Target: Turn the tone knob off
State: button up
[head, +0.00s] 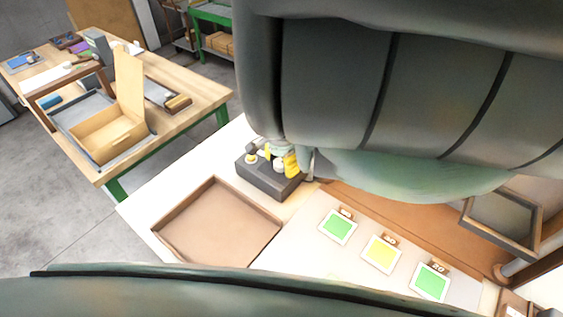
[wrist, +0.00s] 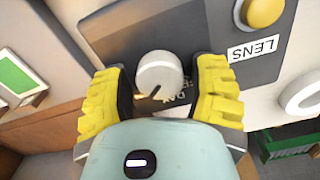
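My gripper (wrist: 162,92) has yellow fingers, one on each side of the knob, apart with narrow gaps visible. In the head view my gripper (head: 279,160) is over the box, largely hidden by my arm.
A yellow button (wrist: 262,10) and a "LENS" label (wrist: 254,49) are beside the knob. An empty brown tray (head: 218,222) lies in front of the box. Green and yellow cards (head: 381,254) lie to the right. A wooden table (head: 190,85) stands at the left.

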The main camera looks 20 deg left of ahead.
jog(key=c, duration=0.9)
jog(key=shift+o, duration=0.2)
jog(key=shift+n, duration=0.4)
jog(key=n+b, duration=0.1)
jog(key=n, duration=0.2)
jog(key=shift+w+f+n+b, duration=0.1)
jog(key=shift+n+b, duration=0.2)
jog(key=shift+n, duration=0.1)
jog(key=n+b, duration=0.1)
jog(key=n, duration=0.4)
jog(key=shift+a, duration=0.1)
jog(key=n, duration=0.5)
jog(key=shift+n+b, duration=0.4)
jog(key=n, duration=0.4)
jog(key=shift+n, duration=0.3)
